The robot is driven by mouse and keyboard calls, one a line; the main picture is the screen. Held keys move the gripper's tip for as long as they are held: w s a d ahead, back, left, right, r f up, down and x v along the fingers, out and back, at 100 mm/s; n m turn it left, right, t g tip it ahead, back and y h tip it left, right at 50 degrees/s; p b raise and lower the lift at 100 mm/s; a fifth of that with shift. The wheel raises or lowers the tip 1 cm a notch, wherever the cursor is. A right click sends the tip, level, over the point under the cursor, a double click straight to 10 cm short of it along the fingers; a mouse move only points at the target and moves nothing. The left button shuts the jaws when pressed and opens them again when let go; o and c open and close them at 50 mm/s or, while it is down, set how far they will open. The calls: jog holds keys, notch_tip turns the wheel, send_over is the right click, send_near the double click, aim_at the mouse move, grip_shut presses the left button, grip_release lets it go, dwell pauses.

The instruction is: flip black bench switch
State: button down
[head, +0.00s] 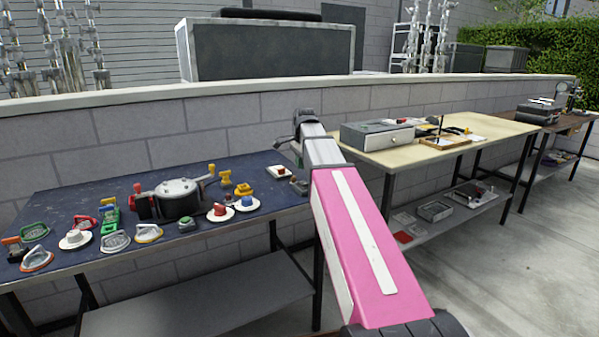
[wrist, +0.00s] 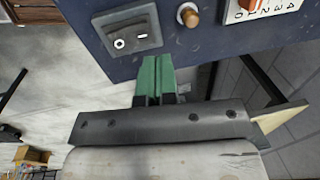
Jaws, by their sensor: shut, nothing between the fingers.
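In the wrist view, a dark rocker switch (wrist: 131,42) marked with a white O and I sits on a grey plate at the left part of a dark blue surface. My gripper (wrist: 158,72) is shut and empty. Its green fingertips are side by side just below and right of the switch plate, over the edge of the blue surface. I cannot tell whether they touch it.
A brown knob (wrist: 188,15) and an orange dial (wrist: 250,8) with numbers are near the switch. A cream table (head: 480,125) with a grey drawer box (head: 377,136) stands to the right.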

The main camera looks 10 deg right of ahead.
notch_tip(320, 180, up, 11)
jog(key=w, duration=0.1)
jog(key=shift+w+a+f, duration=0.2)
jog(key=shift+a, duration=0.05)
jog(key=shift+s, duration=0.1)
